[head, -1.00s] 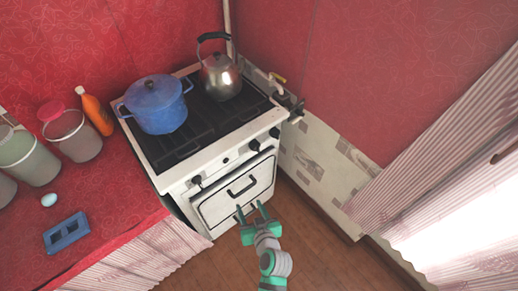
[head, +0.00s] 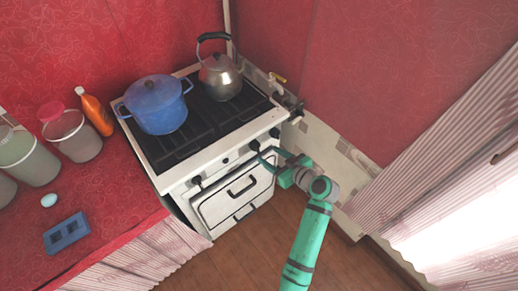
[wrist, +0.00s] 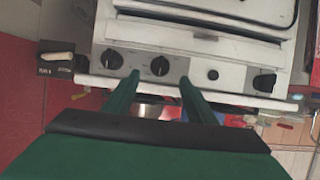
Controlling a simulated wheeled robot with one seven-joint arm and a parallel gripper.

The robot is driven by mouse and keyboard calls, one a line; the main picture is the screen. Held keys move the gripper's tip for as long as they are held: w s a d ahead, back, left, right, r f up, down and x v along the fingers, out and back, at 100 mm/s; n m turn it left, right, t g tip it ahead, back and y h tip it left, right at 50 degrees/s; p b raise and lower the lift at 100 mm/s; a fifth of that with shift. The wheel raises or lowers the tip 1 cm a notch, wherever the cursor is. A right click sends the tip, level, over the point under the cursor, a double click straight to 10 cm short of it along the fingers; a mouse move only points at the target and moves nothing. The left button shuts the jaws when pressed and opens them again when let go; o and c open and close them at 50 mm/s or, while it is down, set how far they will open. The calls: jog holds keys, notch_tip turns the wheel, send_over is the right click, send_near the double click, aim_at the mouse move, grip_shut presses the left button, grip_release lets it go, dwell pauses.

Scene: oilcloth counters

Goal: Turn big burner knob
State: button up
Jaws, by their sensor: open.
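The white stove (head: 222,175) has black knobs along its front panel. One knob (head: 255,146) is right in front of my gripper (head: 265,154); in the wrist view this knob (wrist: 160,66) lies between the lines of my two spread green fingers, just beyond their tips (wrist: 160,77). My gripper is open and empty, and I cannot tell whether it touches the knob. No marking shows which knob is for the big burner.
A blue pot (head: 157,105) and a metal kettle (head: 220,78) stand on the stove top. The oven door with its handle (head: 242,186) is below the knobs. A red counter (head: 110,190) with containers adjoins at left. The wooden floor (head: 235,258) in front is clear.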

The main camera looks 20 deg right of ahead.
aim_at(259, 149)
jog(key=x, duration=0.8)
jog(key=c, duration=1)
